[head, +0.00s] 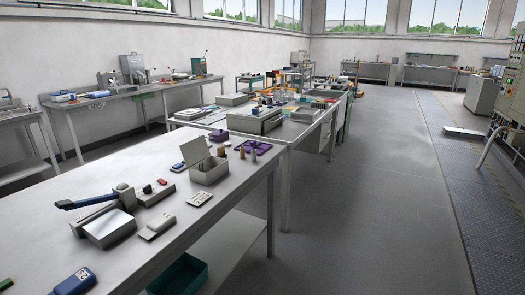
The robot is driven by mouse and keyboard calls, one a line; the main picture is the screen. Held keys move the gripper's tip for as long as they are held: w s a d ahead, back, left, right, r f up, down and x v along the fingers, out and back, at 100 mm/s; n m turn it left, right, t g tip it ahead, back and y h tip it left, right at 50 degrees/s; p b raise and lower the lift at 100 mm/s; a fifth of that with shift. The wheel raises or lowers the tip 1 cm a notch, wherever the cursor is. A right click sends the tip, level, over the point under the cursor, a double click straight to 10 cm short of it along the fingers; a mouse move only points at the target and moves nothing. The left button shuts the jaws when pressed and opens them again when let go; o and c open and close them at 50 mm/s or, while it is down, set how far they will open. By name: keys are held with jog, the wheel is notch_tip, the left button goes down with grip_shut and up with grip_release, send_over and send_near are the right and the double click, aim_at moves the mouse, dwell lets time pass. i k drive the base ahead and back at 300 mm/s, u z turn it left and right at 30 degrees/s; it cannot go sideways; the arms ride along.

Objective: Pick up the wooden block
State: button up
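I cannot make out with certainty which thing is the wooden block. Two small tan upright pieces stand on the near table right of an open-lidded grey box: a left tan piece (242,152) and a right tan piece (253,156). They are too small to tell whether they are wooden. My gripper is not in view, so its state and what it may hold are hidden.
A teal bin (180,277) sits below. Open floor (370,200) lies to the right.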

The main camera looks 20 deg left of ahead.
aim_at(221, 150)
jog(key=z, duration=0.1)
jog(key=i, duration=1.15)
jog(key=u, duration=0.35)
jog(key=i, duration=1.15)
jog(key=u, duration=1.2)
jog(key=i, duration=0.95)
jog(key=u, duration=0.55)
